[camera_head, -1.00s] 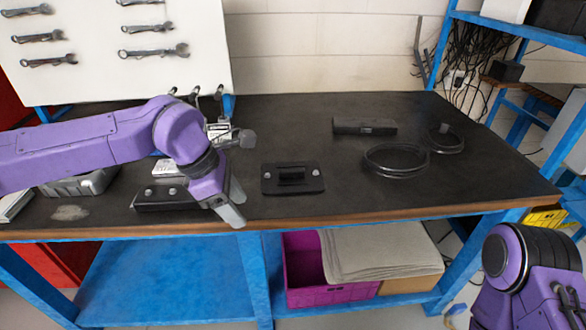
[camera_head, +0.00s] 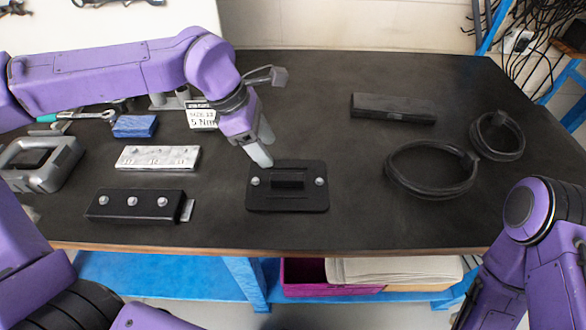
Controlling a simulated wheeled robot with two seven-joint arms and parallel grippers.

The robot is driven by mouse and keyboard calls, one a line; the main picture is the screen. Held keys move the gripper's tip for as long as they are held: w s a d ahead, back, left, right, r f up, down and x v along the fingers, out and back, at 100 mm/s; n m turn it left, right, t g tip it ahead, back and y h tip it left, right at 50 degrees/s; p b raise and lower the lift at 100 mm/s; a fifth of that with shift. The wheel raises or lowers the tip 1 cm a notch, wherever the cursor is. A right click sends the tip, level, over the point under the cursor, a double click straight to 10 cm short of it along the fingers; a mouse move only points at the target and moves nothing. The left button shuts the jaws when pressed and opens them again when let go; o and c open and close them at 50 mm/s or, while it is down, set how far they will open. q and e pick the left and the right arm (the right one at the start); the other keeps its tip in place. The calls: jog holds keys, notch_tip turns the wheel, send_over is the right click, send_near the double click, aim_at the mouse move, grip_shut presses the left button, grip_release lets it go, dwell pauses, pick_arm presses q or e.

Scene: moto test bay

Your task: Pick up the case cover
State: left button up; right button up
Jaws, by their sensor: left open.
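The case cover (camera_head: 288,202) appears to be the flat black plate with a raised block in its middle and a silver bolt on each side. It lies flat on the dark bench top near the middle. My left gripper (camera_head: 263,146) is open, with its fingers pointing down just behind the cover's left back part. One fingertip overlaps the plate's back edge in the picture; I cannot tell whether it touches. The gap between the fingers is empty. On my right arm, only links show at the right edge; its gripper is out of view.
A black block with bolts (camera_head: 135,206), a silver bar (camera_head: 158,158) and a blue block (camera_head: 135,126) lie to the left. A long black box (camera_head: 393,108) and black cable rings (camera_head: 430,190) lie to the right.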

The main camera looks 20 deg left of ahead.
aim_at(288, 176)
pick_arm(q)
jog(key=x, duration=0.5)
jog(key=d+p+x, duration=0.1)
jog(key=x, duration=0.1)
jog(key=shift+s+d+f, duration=0.15)
jog(key=shift+s+d, duration=0.1)
jog(key=shift+s, duration=0.1)
jog(key=shift+s+d+f, duration=0.1)
jog(key=shift+d+f, duration=0.05)
jog(key=shift+f, duration=0.05)
grip_shut()
